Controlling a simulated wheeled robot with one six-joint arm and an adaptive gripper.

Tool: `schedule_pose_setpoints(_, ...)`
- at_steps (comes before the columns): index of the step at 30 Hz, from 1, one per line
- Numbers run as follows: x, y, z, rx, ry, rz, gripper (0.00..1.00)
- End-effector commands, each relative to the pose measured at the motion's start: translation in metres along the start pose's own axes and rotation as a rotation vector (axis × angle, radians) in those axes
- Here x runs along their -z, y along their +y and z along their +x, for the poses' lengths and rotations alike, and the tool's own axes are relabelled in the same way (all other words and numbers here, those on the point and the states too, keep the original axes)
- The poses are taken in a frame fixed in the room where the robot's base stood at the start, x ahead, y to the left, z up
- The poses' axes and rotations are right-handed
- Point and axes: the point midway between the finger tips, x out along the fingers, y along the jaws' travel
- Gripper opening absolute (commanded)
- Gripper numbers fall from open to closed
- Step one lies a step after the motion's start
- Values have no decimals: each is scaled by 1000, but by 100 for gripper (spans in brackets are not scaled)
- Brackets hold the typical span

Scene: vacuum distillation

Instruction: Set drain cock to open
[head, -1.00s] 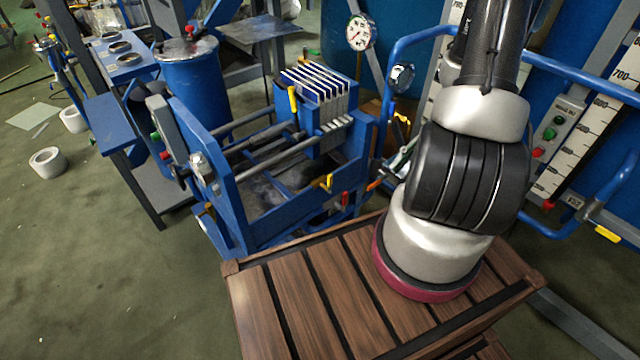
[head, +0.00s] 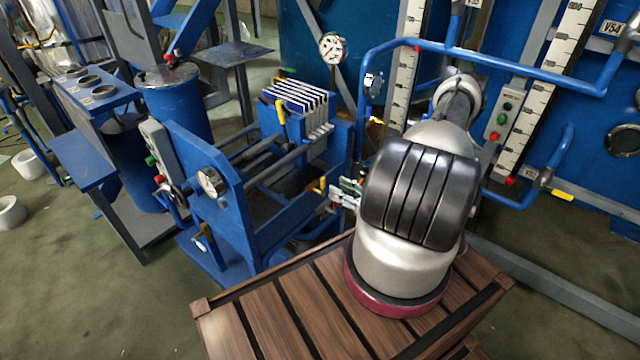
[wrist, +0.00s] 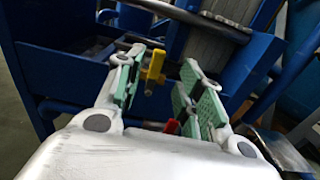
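A small yellow-handled cock (head: 321,185) sits low on the right end of the blue filter press frame (head: 215,215) in the head view. In the wrist view, a yellow handle (wrist: 155,64) stands roughly upright ahead of and between my fingers; it seems to be the same cock. My gripper (wrist: 160,88) is open, with green pads on both fingers and nothing held. A red piece (wrist: 172,127) shows low between the fingers. In the head view my gripper (head: 345,193) is just right of the yellow handle. I cannot tell which handle is the drain cock.
Another yellow handle (head: 281,113) stands by the plate stack (head: 300,100). A pressure gauge (head: 332,47) is above. Blue pipes (head: 480,52) and a blue tank (head: 625,190) stand at the right. Open floor (head: 95,290) lies at the left.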

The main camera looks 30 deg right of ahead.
Motion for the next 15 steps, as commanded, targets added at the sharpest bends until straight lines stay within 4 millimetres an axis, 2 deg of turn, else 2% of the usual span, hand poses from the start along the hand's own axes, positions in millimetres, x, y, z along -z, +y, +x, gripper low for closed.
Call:
schedule_pose_setpoints(9, 0, 3, 50, -10, 1, -5, 38)
schedule_pose_setpoints(15, 0, 2, 71, -7, 1, -4, 38)
